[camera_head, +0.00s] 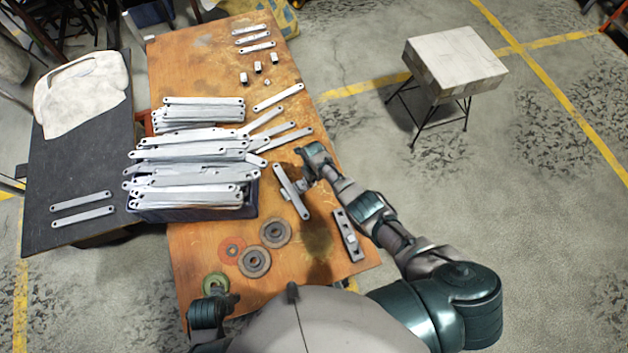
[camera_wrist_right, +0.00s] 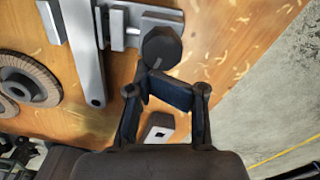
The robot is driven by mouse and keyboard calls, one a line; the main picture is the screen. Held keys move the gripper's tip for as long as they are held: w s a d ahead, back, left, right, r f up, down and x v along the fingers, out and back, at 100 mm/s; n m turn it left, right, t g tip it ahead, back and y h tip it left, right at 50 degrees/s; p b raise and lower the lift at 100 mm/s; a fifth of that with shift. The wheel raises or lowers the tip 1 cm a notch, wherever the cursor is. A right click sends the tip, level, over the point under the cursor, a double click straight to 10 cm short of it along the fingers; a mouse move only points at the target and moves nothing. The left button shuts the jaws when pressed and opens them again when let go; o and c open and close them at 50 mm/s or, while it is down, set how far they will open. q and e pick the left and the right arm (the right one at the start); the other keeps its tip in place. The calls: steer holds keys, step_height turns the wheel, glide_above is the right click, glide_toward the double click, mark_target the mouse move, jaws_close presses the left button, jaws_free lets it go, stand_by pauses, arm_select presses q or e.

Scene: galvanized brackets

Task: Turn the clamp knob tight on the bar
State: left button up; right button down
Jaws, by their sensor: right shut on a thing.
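A long grey metal bar (camera_head: 290,190) lies near the right edge of the wooden bench, with a small clamp across it. In the right wrist view the bar (camera_wrist_right: 84,50) is at the upper left, with the metal clamp (camera_wrist_right: 122,24) beside it. The dark faceted clamp knob (camera_wrist_right: 162,46) is at the clamp's right end. My right gripper (camera_head: 304,176) is over the clamp; in the wrist view its fingers (camera_wrist_right: 168,72) close at the knob, hiding part of it. My left gripper (camera_head: 230,300) is low at the bench's front left corner, its fingers unclear.
A dark crate (camera_head: 190,214) piled with galvanized brackets (camera_head: 190,150) stands on the left of the bench. Abrasive discs (camera_head: 275,232) lie at front. A stool (camera_head: 455,60) stands on the floor beyond.

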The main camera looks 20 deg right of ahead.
steer(key=shift+w+d+r+m, duration=0.2)
steer(key=shift+w+r+m, duration=0.15)
steer(key=shift+m, duration=0.45)
steer(key=shift+s+a+f+m+p, duration=0.25)
steer(key=shift+a+m+p, duration=0.05)
steer(key=shift+a+p, duration=0.05)
steer(key=shift+w+a+b, duration=0.25)
steer(key=shift+a+b, duration=0.1)
steer(key=shift+b, duration=0.05)
steer(key=shift+m, duration=0.3)
steer(key=shift+s+d+f+b, duration=0.2)
steer(key=shift+d+b, duration=0.05)
steer(key=shift+b, duration=0.25)
steer(key=shift+s+d+f+m+b, duration=0.1)
steer(key=shift+f+m+b, duration=0.05)
steer(key=shift+m+b, duration=0.4)
steer(key=shift+s+d+f+m+b, duration=0.1)
steer(key=shift+m+b, duration=0.45)
steer(key=shift+w+d+r+p, duration=0.15)
steer(key=shift+w+r+p, duration=0.1)
steer(key=shift+r+p, duration=0.2)
steer(key=shift+w+m, duration=0.1)
steer(key=shift+m, duration=0.2)
steer(key=shift+s, duration=0.2)
steer(key=c, duration=0.9)
jaws_free()
steer(key=shift+c, duration=0.2)
